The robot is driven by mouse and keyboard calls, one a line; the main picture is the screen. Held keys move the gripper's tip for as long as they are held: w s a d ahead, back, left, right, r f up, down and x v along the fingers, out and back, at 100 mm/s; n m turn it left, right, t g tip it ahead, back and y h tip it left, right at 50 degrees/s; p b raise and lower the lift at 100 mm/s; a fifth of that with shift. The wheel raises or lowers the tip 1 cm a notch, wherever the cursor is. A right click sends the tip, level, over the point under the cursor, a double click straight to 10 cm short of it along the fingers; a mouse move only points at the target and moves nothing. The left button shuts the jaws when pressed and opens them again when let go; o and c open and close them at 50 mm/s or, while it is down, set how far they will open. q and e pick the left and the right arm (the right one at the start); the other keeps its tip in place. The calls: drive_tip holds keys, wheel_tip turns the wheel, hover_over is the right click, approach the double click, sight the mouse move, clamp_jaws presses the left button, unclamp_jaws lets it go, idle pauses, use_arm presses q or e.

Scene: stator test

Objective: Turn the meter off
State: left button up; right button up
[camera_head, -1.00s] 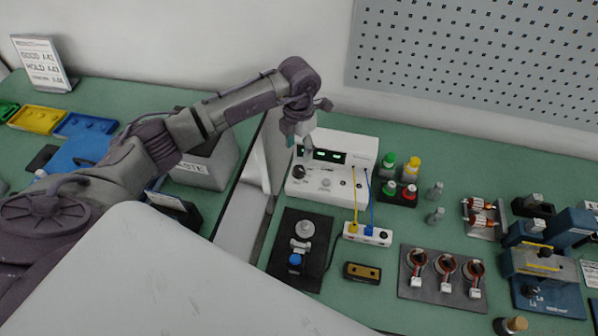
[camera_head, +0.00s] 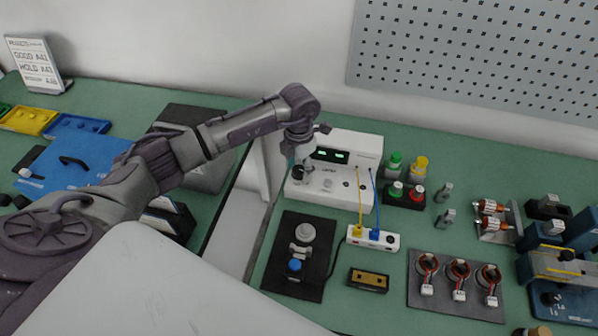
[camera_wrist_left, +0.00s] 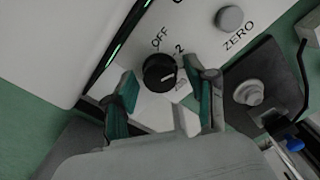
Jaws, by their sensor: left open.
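The meter (camera_head: 357,149) is a white box with lit green displays, at the back middle of the bench in the head view. Its black rotary knob (camera_wrist_left: 160,72) shows in the wrist view, with OFF printed at its upper left and a 2 at its upper right. The knob's white mark points to the right, away from OFF. My left gripper (camera_wrist_left: 161,77) is open, its green-padded fingers on either side of the knob; I cannot tell whether they touch it. In the head view the left gripper (camera_head: 301,166) partly covers the meter's left side. My right gripper is not in view.
A ZERO button (camera_wrist_left: 229,18) sits beside the knob. Yellow and blue leads run from the meter to a white terminal block (camera_head: 374,238). A black fixture (camera_head: 301,256) stands in front, and green, yellow and red-capped items stand right of the meter.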

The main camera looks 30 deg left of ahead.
use_arm(q)
drive_tip(key=c, duration=0.8)
drive_tip(key=shift+r+n+p, duration=0.2)
drive_tip(key=shift+n+p, duration=0.3)
drive_tip(key=shift+n, duration=0.7)
drive_tip(key=shift+c, duration=0.2)
drive_tip(key=n+p, duration=0.2)
drive_tip(key=n, duration=0.3)
drive_tip(key=shift+n, duration=0.3)
drive_tip(key=n+p, duration=0.1)
drive_tip(key=n, duration=0.2)
drive_tip(key=shift+n, duration=0.3)
drive_tip(key=shift+n+p, duration=0.3)
drive_tip(key=shift+n, duration=0.2)
drive_tip(key=shift+f+n, duration=0.2)
drive_tip(key=shift+n, duration=0.2)
drive_tip(key=o, duration=0.8)
drive_tip(key=shift+o, duration=0.2)
drive_tip(key=shift+r, duration=0.1)
